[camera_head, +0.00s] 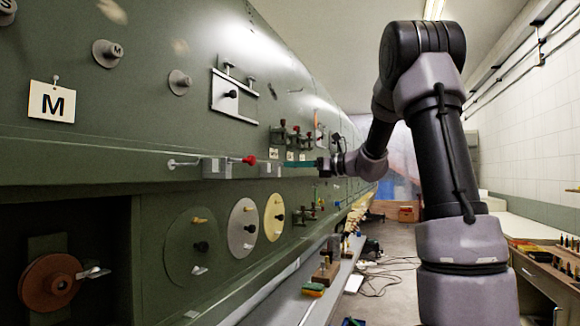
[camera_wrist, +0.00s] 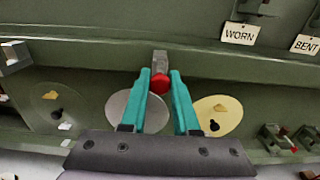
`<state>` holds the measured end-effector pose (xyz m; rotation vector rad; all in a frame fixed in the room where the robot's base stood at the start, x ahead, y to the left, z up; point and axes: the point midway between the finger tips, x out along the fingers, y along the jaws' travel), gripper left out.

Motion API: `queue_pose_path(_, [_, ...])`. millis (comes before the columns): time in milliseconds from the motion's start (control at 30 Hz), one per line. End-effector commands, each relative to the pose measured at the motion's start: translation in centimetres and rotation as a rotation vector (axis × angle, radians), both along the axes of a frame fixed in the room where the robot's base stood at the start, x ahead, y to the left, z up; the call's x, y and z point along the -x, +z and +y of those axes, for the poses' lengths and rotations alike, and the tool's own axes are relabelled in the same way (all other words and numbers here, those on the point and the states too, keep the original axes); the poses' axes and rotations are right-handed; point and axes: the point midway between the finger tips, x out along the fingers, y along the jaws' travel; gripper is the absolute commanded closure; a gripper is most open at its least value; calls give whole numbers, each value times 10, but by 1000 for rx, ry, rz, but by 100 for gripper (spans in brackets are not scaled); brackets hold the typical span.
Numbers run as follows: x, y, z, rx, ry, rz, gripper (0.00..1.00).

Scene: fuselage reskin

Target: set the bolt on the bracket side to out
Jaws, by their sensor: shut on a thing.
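My gripper (camera_wrist: 161,80) has its two teal fingers on either side of a red knob (camera_wrist: 160,84), shut on it. The knob stands in front of a grey block (camera_wrist: 160,62) on the green panel; this is the bolt in my grip. In the head view, my gripper (camera_head: 285,166) reaches the panel from the right beside a grey block (camera_head: 268,170), and its fingers hide the held knob. Another grey block (camera_head: 214,168) to the left has a dark rod ending in a second red knob (camera_head: 249,160). I cannot tell which one is the bracket side.
Below the ledge are a green disc (camera_head: 180,262), a grey disc (camera_head: 239,240) and a cream disc (camera_head: 273,224). Tags WORN (camera_wrist: 240,33) and BENT (camera_wrist: 305,45) hang at upper right. A shelf (camera_head: 318,300) with small items runs along the panel's foot.

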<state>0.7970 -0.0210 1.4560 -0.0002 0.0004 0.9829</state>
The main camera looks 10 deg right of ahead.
Motion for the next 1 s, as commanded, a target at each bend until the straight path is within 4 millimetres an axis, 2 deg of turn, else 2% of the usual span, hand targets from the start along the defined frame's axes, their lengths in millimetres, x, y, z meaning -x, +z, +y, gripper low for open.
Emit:
queue_pose_path(67, [4, 0, -8, 0, -4, 0, 100])
queue_pose_path(300, [5, 0, -9, -1, -3, 1, 100])
queue_pose_path(333, [5, 0, -9, -1, -3, 1, 59])
queue_pose_path(367, [5, 0, -9, -1, -3, 1, 48])
queue_pose_path(400, [5, 0, -9, -1, -3, 1, 41])
queue_pose_path(767, [7, 0, -11, -1, -3, -1, 41])
queue_pose_path(1000, [28, 0, -44, -1, -7, -1, 41])
